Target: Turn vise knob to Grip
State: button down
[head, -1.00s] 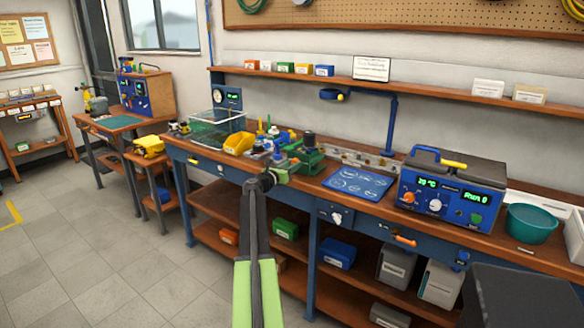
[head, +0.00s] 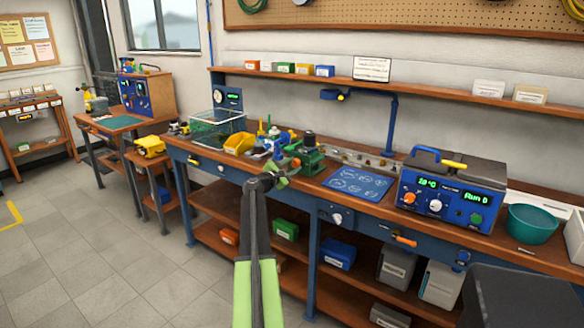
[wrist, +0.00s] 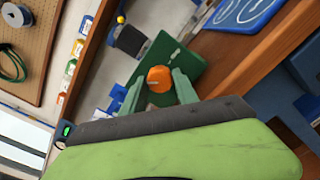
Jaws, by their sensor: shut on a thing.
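The green vise (head: 308,158) stands at the front edge of the long bench in the head view. Its orange knob (head: 295,163) shows at the left front of the vise. In the wrist view the orange knob (wrist: 159,78) sits between my two green fingers, in front of the vise's green body (wrist: 183,70). My gripper (head: 284,170) reaches up to the bench edge and is shut on the knob. Any marking for Grip is too small to read, so the knob's setting cannot be told.
A yellow bin (head: 239,144) and small parts stand left of the vise. A blue mat (head: 357,184) lies to its right, then a blue device with displays (head: 450,198). The bench front has drawers below. Open floor lies at the left.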

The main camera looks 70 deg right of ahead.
jog(key=m, duration=0.4)
jog(key=shift+w+d+r+m, duration=0.1)
jog(key=shift+w+m, duration=0.1)
jog(key=shift+m, duration=0.1)
jog(key=m, duration=0.3)
jog(key=shift+m, duration=0.3)
jog(key=m, duration=1.2)
jog(key=shift+m, duration=0.3)
jog(key=m, duration=0.4)
jog(key=shift+m, duration=0.4)
jog(key=c, duration=0.9)
grip_release()
jog(key=shift+c, duration=0.2)
jog(key=shift+s, duration=0.1)
